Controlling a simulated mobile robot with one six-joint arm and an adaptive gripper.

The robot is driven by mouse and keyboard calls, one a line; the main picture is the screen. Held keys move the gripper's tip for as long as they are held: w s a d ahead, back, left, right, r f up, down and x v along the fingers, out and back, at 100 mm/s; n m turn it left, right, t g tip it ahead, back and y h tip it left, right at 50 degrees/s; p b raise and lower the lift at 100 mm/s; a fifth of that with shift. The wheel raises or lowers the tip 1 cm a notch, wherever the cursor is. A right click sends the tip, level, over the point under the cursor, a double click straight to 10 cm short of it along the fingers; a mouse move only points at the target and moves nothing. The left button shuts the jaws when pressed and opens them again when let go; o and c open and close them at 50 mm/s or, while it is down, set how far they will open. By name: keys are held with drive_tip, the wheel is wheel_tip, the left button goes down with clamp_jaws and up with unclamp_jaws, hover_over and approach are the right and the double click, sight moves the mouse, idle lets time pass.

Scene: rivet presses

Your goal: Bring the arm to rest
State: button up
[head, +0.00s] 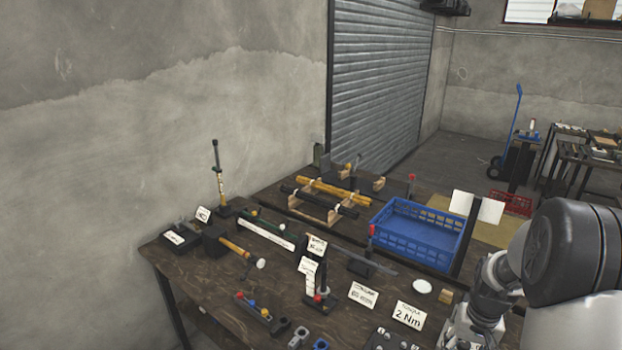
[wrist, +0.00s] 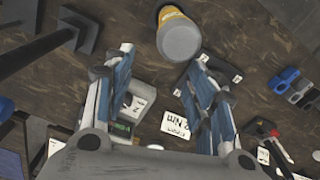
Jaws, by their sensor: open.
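My arm (head: 490,290) reaches in from the right in the head view, over the front right of the workbench (head: 200,275). The gripper itself is not clear in that view. In the wrist view my gripper (wrist: 163,62) shows two blue and white fingers spread apart, with nothing held between them. A small grey device with a display (wrist: 130,108) shows behind the left finger, partly hidden. A white "2 Nm" card (wrist: 180,128) shows between the fingers, and stands at the bench front in the head view (head: 409,315).
A yellow and grey cylinder (wrist: 180,40) stands beyond the fingertips. A blue crate (head: 415,240) sits at the bench's right. Tools, label cards and racked yellow and black rods (head: 335,192) crowd the bench. A concrete wall (head: 150,110) rises at left.

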drive_tip(key=s+a+r+n+t+b, duration=0.1)
drive_tip(key=s+a+r, duration=0.1)
drive_tip(key=a+r, duration=0.4)
drive_tip(key=s+a+r+n+t, duration=0.15)
drive_tip(key=a+r, duration=0.25)
drive_tip(key=r, duration=0.5)
drive_tip(key=s+a+r+n+t+b, duration=0.1)
drive_tip(key=s+a+r, duration=0.1)
drive_tip(key=s+a, duration=0.3)
drive_tip(key=s+a+r+t, duration=0.1)
drive_tip(key=s+a+r, duration=0.2)
drive_tip(key=s, duration=0.8)
drive_tip(key=shift+s+a+n+b, duration=0.2)
drive_tip(key=shift+a+n+b, duration=0.15)
drive_tip(key=shift+a, duration=0.7)
